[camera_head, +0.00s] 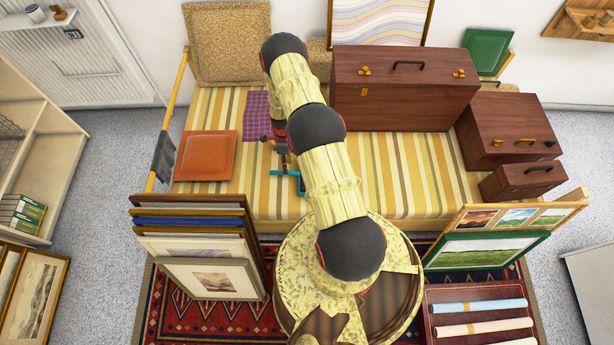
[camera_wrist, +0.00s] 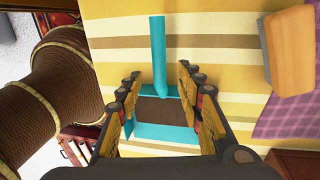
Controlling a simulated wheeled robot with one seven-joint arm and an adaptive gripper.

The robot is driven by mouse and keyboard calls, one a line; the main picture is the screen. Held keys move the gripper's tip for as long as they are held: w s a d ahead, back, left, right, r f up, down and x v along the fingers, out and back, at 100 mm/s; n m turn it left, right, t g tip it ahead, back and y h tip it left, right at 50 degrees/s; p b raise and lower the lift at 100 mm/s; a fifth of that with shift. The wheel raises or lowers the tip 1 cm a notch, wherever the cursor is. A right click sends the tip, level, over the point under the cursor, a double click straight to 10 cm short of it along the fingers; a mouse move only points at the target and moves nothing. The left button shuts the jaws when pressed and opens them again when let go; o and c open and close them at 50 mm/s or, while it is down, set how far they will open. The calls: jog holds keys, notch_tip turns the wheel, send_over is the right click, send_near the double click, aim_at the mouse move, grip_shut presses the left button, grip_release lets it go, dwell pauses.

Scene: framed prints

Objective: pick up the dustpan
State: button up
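The teal dustpan (camera_wrist: 158,50) lies on the striped bed cover in the wrist view. Its straight handle points to the top of the picture, and its pan, with a brown patch inside the teal edges, is lower down. My gripper (camera_wrist: 157,78) is open, with one finger on each side of the dustpan where handle and pan meet. Nothing shows clamped between the fingers; I cannot tell the height gap. In the head view only part of the dustpan (camera_head: 291,184) shows beside my arm, just below my gripper (camera_head: 281,147).
The striped bed (camera_head: 400,165) holds a purple checked cloth (camera_head: 256,112), an orange pad (camera_head: 205,156) and a large brown case (camera_head: 400,95). Smaller cases (camera_head: 508,130) stand at right. Framed prints (camera_head: 205,270) lean at front left. A tan block (camera_wrist: 291,52) lies by the cloth in the wrist view.

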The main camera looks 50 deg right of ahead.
jog(key=f, duration=0.2)
jog(key=f+b, duration=0.1)
jog(key=f, duration=0.1)
jog(key=a+f, duration=0.1)
jog(key=f, duration=0.1)
jog(key=shift+s, duration=0.4)
jog(key=shift+r, duration=0.1)
jog(key=shift+c, duration=1.2)
grip_shut()
